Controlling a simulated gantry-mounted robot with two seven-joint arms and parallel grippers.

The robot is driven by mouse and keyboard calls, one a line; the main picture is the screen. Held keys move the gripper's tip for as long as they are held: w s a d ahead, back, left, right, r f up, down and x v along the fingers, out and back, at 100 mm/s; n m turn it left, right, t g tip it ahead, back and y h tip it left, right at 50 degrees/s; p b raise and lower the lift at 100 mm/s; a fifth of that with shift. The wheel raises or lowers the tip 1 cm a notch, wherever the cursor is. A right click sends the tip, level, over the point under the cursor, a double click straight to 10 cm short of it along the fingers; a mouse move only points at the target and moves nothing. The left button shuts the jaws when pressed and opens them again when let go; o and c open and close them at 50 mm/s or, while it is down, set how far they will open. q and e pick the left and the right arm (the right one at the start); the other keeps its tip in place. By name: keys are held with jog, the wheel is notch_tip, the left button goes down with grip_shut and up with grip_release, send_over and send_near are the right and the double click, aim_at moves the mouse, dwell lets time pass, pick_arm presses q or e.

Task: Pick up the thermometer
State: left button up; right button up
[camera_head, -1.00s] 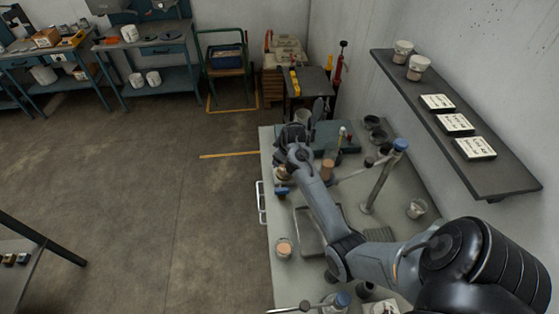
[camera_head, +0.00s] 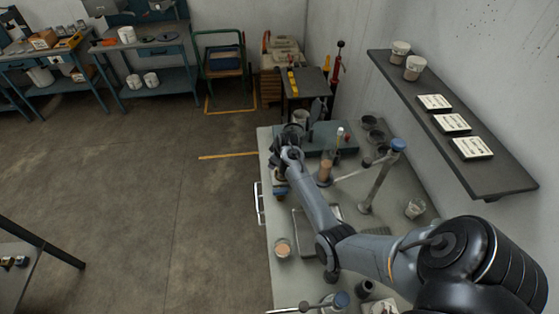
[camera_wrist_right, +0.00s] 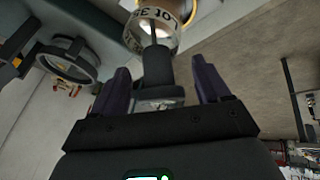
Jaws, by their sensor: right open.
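I cannot clearly pick out the thermometer. A slim upright item with a pale top (camera_head: 339,134) stands on the far part of the bench, too small to identify. My right gripper (camera_head: 291,136) is low over the far left end of the bench. In the right wrist view my right gripper (camera_wrist_right: 160,66) is open. A dark stem-like piece (camera_wrist_right: 156,70) shows between its fingers, with no clear grip on it. A lettered round cup-like thing (camera_wrist_right: 152,30) lies just beyond. My left gripper is not in view.
The grey bench (camera_head: 286,211) carries a brown-filled cylinder (camera_head: 325,170), a blue-topped stand (camera_head: 382,178), a tray (camera_head: 302,232), and small cups, one with brown contents (camera_head: 282,247). A wall shelf (camera_head: 490,181) overhangs the right. The floor left of the bench is open.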

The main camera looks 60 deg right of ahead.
jog(key=c, duration=1.1)
jog(key=shift+o, duration=0.2)
jog(key=shift+r, duration=0.1)
